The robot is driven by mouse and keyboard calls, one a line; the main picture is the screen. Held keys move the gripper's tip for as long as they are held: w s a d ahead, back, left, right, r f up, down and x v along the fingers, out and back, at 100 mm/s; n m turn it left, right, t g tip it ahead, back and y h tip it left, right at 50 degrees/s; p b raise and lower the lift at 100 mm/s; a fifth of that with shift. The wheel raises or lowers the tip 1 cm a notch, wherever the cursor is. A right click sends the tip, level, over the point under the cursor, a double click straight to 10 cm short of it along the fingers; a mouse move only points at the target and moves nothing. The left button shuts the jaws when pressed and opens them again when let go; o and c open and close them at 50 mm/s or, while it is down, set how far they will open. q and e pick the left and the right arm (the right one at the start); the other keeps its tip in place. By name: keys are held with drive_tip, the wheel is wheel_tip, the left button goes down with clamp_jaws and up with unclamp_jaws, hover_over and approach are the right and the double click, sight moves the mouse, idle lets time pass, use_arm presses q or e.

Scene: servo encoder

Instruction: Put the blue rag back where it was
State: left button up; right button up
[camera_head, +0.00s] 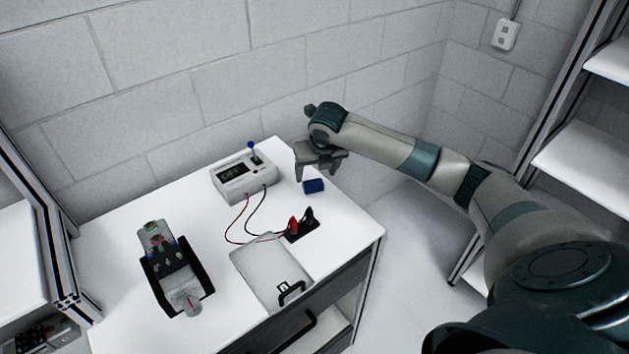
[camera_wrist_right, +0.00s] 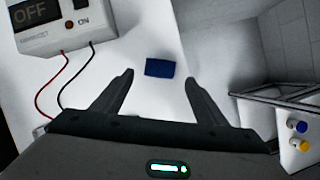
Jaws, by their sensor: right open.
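The blue rag (camera_head: 314,186) is a small dark blue block-like bundle lying on the white table top, right of the meter box. It also shows in the right wrist view (camera_wrist_right: 159,68), ahead of and between my open fingers. My left gripper is not in view.
A white meter box (camera_head: 245,182) reading OFF (camera_wrist_right: 50,20) stands left of the rag, with red and black leads running to clips on a black holder (camera_head: 302,233). A servo fixture (camera_head: 176,278) and a lidded panel (camera_head: 270,272) are nearer. The wall is close behind.

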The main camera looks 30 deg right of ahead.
drive_tip(key=shift+b+v, duration=0.45)
drive_tip(key=shift+v, duration=2.2)
